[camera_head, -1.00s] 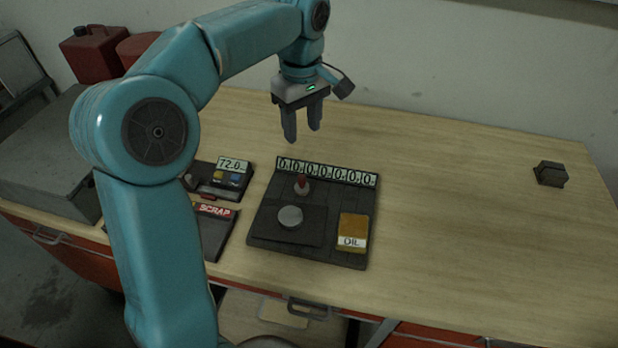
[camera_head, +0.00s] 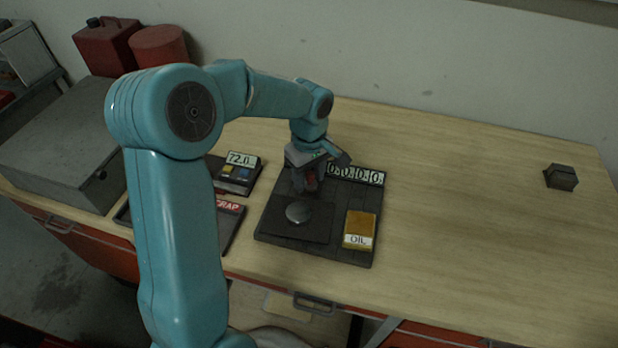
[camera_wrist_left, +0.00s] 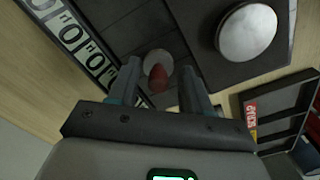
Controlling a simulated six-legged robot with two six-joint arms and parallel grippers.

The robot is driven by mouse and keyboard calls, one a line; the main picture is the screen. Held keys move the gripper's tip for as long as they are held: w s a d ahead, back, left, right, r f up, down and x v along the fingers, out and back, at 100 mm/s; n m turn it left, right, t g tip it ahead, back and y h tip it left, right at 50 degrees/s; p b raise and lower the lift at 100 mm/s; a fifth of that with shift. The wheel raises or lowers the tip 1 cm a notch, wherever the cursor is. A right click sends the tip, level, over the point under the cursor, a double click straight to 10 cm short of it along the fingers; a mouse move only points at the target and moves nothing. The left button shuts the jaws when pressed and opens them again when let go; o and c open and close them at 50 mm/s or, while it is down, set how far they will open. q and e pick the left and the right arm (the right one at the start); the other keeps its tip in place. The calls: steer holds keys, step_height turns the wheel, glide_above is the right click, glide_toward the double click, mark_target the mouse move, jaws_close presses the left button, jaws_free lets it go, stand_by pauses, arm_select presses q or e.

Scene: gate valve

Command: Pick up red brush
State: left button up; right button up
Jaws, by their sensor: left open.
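The red brush (camera_wrist_left: 158,78) shows in the left wrist view as a red tip above a pale round base, between my left gripper's fingers. In the head view the red brush (camera_head: 311,180) is mostly hidden by the fingers. It stands on the dark board (camera_head: 275,225), near the row of number tiles. My left gripper (camera_head: 307,184) points down over the brush with its fingers apart, one on each side; the wrist view also shows the gripper (camera_wrist_left: 160,85) open. I cannot tell whether a finger touches the brush. My right gripper is not in view.
On the board are a silver round knob (camera_head: 298,212), a yellow OIL block (camera_head: 359,230) and number tiles (camera_head: 358,174). A scrap tray (camera_head: 229,225) and a 72.0 display unit (camera_head: 238,172) lie left. A dark block (camera_head: 561,177) sits far right. The table's right half is otherwise clear.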

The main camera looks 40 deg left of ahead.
mark_target(310, 173)
arm_select(q)
steer(key=shift+w+d+f, duration=0.15)
steer(key=shift+f, duration=0.15)
steer(key=c, duration=0.8)
steer(key=shift+r, duration=0.15)
step_height(310, 173, up, 20)
steer(key=shift+f, duration=0.1)
